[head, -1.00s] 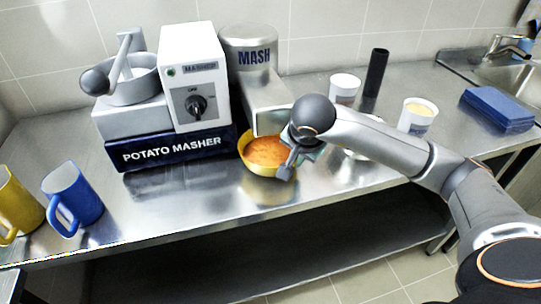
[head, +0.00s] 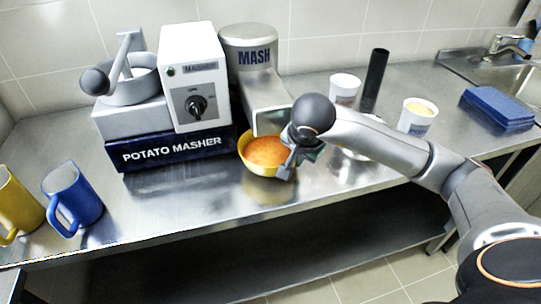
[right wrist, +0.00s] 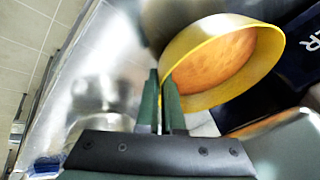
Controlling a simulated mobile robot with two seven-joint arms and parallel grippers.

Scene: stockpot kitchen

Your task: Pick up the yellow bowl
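The yellow bowl (head: 252,166) stands under the spout of the potato masher (head: 190,100) and holds an orange mash. My right gripper (head: 289,165) is at the bowl's right side. In the right wrist view the bowl (right wrist: 203,99) shows with its yellow rim and orange contents. There the two fingers of my right gripper (right wrist: 161,82) are close together, with the bowl's near wall between their tips. The bowl looks level and seems to rest on the counter. My left gripper is not in view.
A blue mug (head: 75,195) and a yellow mug (head: 18,205) stand at the front left. White cups (head: 344,90) (head: 416,118), a black cylinder (head: 375,80) and a plate partly hidden by my arm are to the right. Blue cloths (head: 497,108) lie near the sink.

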